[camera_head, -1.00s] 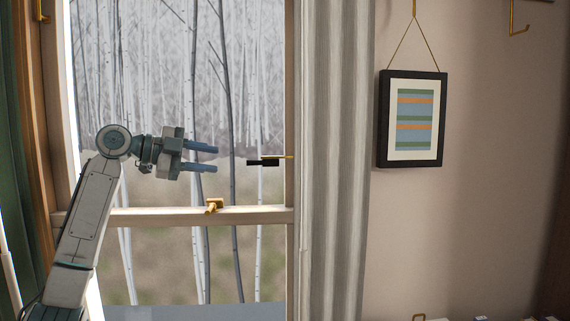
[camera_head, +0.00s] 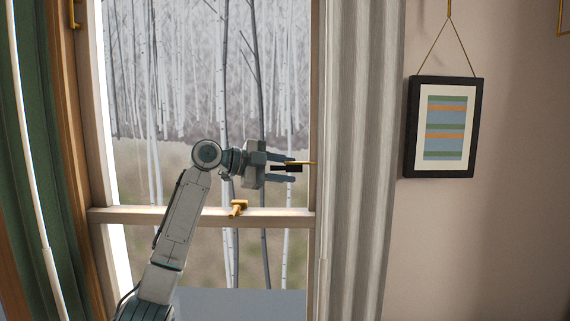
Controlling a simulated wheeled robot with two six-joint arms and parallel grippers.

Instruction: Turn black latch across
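The black latch (camera_head: 288,168) lies level on a thin brass arm (camera_head: 304,163) at the right side of the window frame. My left gripper (camera_head: 284,169) is at the latch, with one finger above it and one below. Its fingers are apart, and a gap shows between the latch and the lower finger. Whether the upper finger touches the latch I cannot tell. My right gripper is not in view.
A brass catch (camera_head: 238,208) sits on the window's horizontal rail (camera_head: 180,215), below the gripper. A grey curtain (camera_head: 362,150) hangs just right of the latch. A framed striped picture (camera_head: 443,127) hangs on the wall. A green curtain (camera_head: 30,190) is at left.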

